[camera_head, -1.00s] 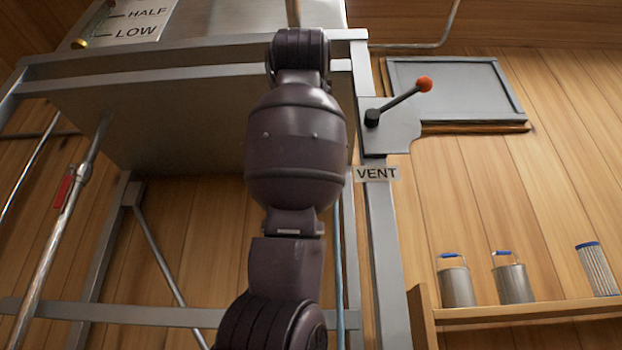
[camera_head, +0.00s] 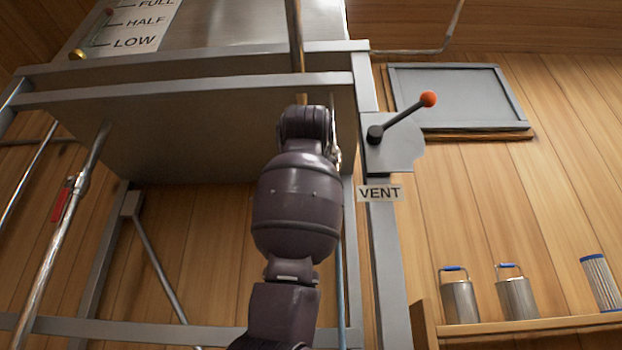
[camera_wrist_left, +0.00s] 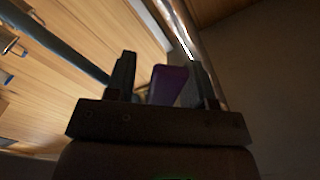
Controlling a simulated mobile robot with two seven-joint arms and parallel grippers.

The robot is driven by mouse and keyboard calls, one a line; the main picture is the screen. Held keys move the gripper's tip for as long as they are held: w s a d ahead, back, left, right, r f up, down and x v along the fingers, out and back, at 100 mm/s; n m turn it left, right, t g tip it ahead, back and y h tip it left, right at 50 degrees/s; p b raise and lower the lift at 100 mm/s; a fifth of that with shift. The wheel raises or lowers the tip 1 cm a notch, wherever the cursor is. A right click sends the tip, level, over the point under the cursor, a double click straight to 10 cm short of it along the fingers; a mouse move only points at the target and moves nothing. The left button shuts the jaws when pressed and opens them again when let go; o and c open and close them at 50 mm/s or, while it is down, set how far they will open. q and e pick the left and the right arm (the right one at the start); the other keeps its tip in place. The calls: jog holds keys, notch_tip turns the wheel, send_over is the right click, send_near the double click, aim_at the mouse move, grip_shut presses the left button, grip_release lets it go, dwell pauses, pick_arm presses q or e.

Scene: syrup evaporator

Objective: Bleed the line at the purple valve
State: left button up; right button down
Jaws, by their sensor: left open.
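The purple valve handle (camera_wrist_left: 168,84) shows in the left wrist view, between the two dark fingers of my left gripper (camera_wrist_left: 162,62). The gripper is open around it, and I cannot tell whether either finger touches it. In the head view my arm rises up the middle and hides the purple handle and the gripper. A small pale metal fitting (camera_head: 336,155) shows just right of the arm's top joint. My right gripper is in neither view.
A vent lever with an orange knob (camera_head: 428,99) sits on the frame post, above a VENT label (camera_head: 380,193). A red-handled valve (camera_head: 63,200) is on the left pipe. The metal pan (camera_head: 200,135) is overhead. Canisters (camera_head: 460,300) stand on the right shelf (camera_head: 530,326).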

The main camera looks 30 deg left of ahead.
pick_arm(q)
grip_shut()
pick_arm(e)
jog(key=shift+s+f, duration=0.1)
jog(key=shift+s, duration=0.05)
